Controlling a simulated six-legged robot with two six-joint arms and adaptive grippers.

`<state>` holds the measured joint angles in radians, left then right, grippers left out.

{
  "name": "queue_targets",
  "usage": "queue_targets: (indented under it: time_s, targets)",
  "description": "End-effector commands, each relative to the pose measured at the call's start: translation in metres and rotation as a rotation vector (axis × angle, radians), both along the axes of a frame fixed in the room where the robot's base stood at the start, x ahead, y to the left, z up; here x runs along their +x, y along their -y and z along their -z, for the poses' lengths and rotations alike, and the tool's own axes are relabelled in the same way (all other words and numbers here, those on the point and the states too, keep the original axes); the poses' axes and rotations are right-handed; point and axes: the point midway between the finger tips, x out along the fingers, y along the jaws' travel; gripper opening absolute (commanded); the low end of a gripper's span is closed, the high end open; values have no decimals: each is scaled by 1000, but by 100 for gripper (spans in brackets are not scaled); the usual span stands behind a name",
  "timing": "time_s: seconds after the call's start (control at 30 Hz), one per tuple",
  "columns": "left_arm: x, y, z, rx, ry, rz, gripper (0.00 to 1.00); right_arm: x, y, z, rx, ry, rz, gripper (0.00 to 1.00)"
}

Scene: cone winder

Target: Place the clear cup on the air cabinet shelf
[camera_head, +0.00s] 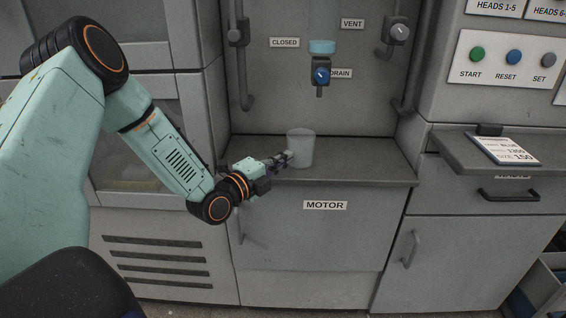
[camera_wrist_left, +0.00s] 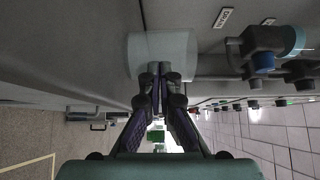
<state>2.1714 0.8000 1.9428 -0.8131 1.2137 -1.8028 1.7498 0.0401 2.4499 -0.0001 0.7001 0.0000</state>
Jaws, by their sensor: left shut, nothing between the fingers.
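The clear cup (camera_head: 300,148) stands upright on the grey air cabinet shelf (camera_head: 350,165), above the MOTOR label. My left gripper (camera_head: 290,157) is at the cup's left side, with its fingers shut and nothing held between them. In the left wrist view the cup (camera_wrist_left: 162,54) lies straight ahead of the closed fingertips (camera_wrist_left: 159,70). I cannot tell whether the tips touch the cup. My right gripper is in neither view.
A blue drain valve (camera_head: 321,75) hangs from the back panel above the shelf, with a vent knob (camera_head: 398,32) to its right. Pipes run down both sides of the recess. A ledge with a tag card (camera_head: 503,148) is at right. The shelf right of the cup is clear.

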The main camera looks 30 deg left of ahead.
Motion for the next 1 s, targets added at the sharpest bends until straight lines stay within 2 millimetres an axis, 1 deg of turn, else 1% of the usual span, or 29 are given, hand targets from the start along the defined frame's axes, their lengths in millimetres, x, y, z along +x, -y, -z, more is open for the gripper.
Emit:
queue_targets:
  time_s: [0.27,0.37,0.6,0.7,0.83,1.0]
  targets:
    - [2,0,0,2,0,1,0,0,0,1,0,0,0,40]
    - [12,1,1,5,1,2,0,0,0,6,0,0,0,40]
    - [51,7,3,7,0,3,0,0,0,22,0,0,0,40]
    - [63,9,2,5,0,2,0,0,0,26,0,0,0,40]
    - [71,10,1,1,0,0,0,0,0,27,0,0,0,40]
    - [72,10,0,-1,0,-1,0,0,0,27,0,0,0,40]
